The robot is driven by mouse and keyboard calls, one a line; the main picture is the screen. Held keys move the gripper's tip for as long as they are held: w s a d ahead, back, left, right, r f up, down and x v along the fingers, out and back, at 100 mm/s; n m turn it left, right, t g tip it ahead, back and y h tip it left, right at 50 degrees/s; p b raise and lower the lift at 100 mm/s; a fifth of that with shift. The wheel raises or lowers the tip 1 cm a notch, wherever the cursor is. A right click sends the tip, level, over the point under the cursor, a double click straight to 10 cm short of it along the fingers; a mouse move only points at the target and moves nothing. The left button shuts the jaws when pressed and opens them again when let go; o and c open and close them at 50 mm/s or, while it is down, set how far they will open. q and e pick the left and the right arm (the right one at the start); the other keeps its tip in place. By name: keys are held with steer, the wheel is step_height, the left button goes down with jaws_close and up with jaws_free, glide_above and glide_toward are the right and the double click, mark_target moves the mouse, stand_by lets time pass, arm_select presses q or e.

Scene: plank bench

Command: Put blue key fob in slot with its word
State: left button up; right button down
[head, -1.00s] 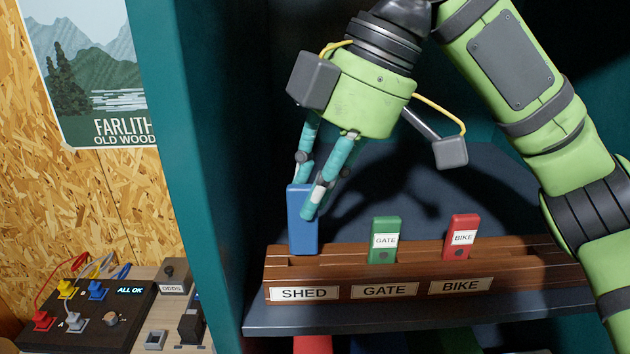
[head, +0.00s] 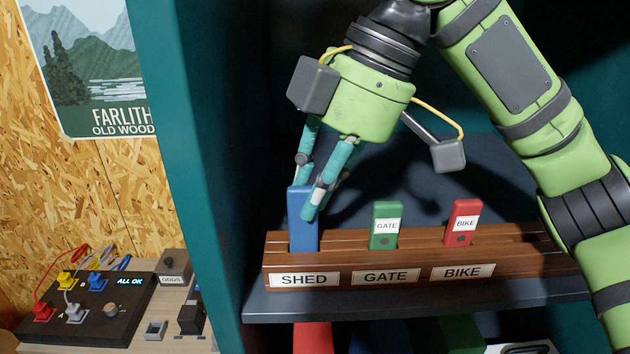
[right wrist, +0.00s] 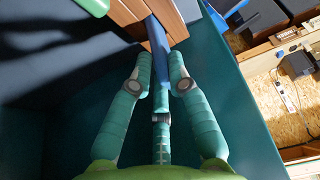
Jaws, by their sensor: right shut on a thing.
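The blue key fob (head: 303,232) stands upright at the left end of the wooden rack (head: 350,262), above the SHED label (head: 304,279). Its lower end goes down behind the rack's front strip, and no word shows on its visible face. It stands higher than the other fobs. My right gripper (head: 306,203) is shut on its upper part. In the right wrist view the blue fob (right wrist: 157,50) sits between the fingertips, its far end at the rack (right wrist: 165,15). My left gripper is not in view.
A green GATE fob (head: 386,232) and a red BIKE fob (head: 463,228) stand in the rack above matching labels. The rack sits on a dark shelf (head: 400,302) beside a teal side wall (head: 205,190). A control box (head: 90,310) lies on the bench at left.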

steer(key=shift+f+b, duration=0.5)
steer(key=shift+f, duration=0.65)
steer(key=c, duration=1.1)
jaws_free()
steer(key=shift+f, duration=0.1)
